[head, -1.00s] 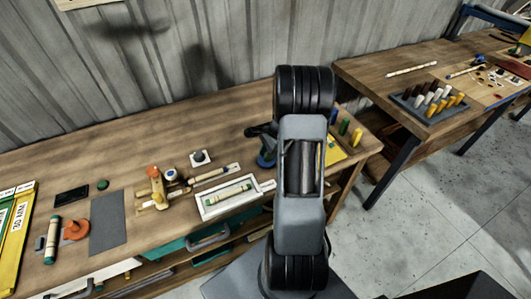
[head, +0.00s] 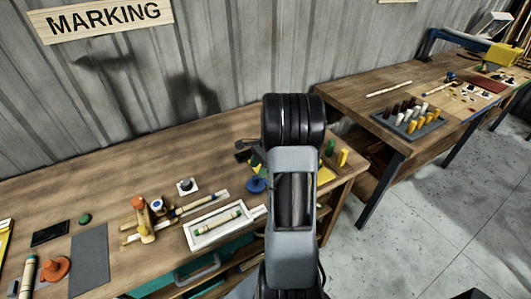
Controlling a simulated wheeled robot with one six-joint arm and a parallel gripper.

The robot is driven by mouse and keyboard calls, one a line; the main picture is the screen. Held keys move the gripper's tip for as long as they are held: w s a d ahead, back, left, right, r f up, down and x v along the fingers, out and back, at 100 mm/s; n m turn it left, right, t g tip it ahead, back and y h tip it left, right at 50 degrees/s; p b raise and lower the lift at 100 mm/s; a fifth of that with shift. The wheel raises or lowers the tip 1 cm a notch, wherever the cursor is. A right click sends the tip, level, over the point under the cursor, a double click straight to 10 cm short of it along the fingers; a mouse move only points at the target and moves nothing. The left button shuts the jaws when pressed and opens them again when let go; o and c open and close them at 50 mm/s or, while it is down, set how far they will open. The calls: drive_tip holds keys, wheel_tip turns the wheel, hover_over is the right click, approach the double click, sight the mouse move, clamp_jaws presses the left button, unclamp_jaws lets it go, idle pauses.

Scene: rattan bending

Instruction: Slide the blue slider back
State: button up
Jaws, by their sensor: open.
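A wooden jig with a long pale rail (head: 200,204) lies on the near workbench. A blue-topped piece (head: 157,205), which looks like the blue slider, sits on the rail's left half. It is right beside an orange-topped wooden block (head: 139,208). My gripper (head: 245,149) shows only as dark parts at the left of my arm, over the right part of the bench. It is open, well to the right of the blue piece and apart from it. My arm hides most of it, and its fingertips are not clear.
A white tray (head: 191,236) with a green-banded stick lies in front of the rail. A blue round object (head: 256,185) stands near my arm. A black-knobbed white block (head: 187,186) is behind the rail. The bench's back left is clear. A second bench (head: 350,97) holds a peg rack.

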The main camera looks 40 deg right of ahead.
drive_tip(key=v, duration=0.8)
drive_tip(key=shift+r, duration=0.15)
